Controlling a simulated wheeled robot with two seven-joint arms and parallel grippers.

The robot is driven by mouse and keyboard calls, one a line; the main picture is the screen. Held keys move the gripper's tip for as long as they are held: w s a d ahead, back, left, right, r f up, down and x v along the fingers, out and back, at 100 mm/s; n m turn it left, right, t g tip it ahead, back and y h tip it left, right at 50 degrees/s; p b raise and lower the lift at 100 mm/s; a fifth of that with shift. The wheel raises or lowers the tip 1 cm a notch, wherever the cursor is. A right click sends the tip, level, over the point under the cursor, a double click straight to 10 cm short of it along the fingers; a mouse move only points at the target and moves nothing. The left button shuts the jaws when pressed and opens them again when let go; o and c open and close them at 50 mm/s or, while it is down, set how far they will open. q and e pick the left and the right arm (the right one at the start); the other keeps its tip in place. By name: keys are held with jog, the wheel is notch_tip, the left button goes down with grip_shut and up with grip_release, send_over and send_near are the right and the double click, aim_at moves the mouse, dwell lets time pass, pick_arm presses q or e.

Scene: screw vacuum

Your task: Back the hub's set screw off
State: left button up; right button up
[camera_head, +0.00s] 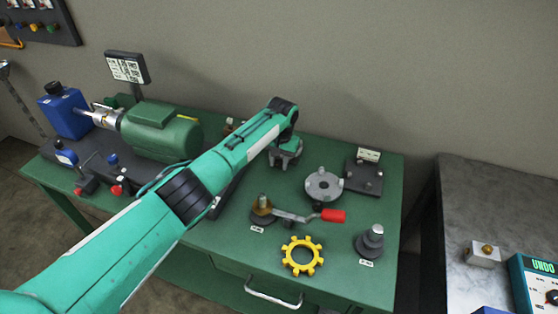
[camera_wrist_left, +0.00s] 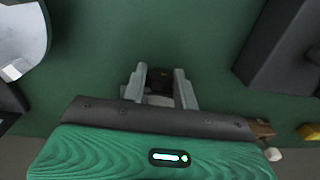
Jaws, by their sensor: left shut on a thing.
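My left gripper (camera_head: 284,158) reaches in from the left and points down over the back middle of the green bench. In the left wrist view my left gripper (camera_wrist_left: 160,82) is shut on a small dark thing (camera_wrist_left: 160,78), with a paler part between the fingers. What it is, I cannot tell. A grey round flanged piece (camera_head: 323,185), perhaps the hub, lies on the bench just right of the gripper, apart from it. A grey disc (camera_wrist_left: 22,35) shows at the upper left of the wrist view. No set screw can be made out. My right gripper is not in view.
A green motor (camera_head: 160,129) and blue pump (camera_head: 66,111) stand at the left. A dark block (camera_head: 364,177), a red-handled lever (camera_head: 333,215), a yellow gear (camera_head: 302,256) and a stepped grey piece (camera_head: 370,242) crowd the bench's right. A grey table (camera_head: 495,210) stands beyond a gap.

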pick_arm(q)
jog(key=shift+w+a+g+h, duration=0.15)
jog(key=shift+g+h, duration=0.25)
jog(key=shift+h, duration=0.8)
jog(key=o, duration=1)
